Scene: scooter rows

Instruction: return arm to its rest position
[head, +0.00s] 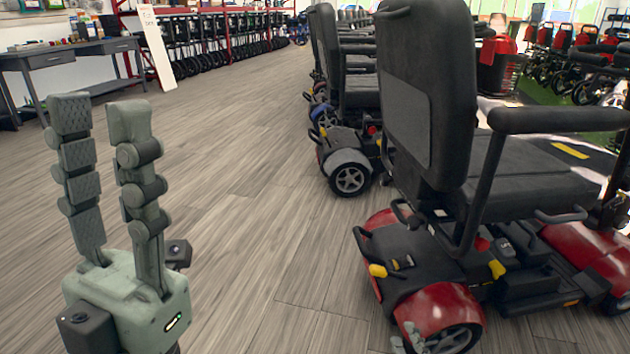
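My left gripper (99,108) stands upright at the left of the head view, its two grey-green padded fingers pointing up. The fingers are apart with nothing between them, so it is open and empty. It is over bare floor, in front of the workbench in the picture and well left of the scooters. Small grey-green tips at the bottom edge look like my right gripper (408,340). They overlap the red scooter's rear wheel in the picture. The rest of that gripper is out of frame, and I cannot tell its opening or whether it touches the wheel.
A red mobility scooter (433,300) with a black seat fills the right side. More scooters (347,165) line up behind it. A grey workbench (75,55) stands at the back left, near a leaning white board (156,50). The wood floor (235,150) between is clear.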

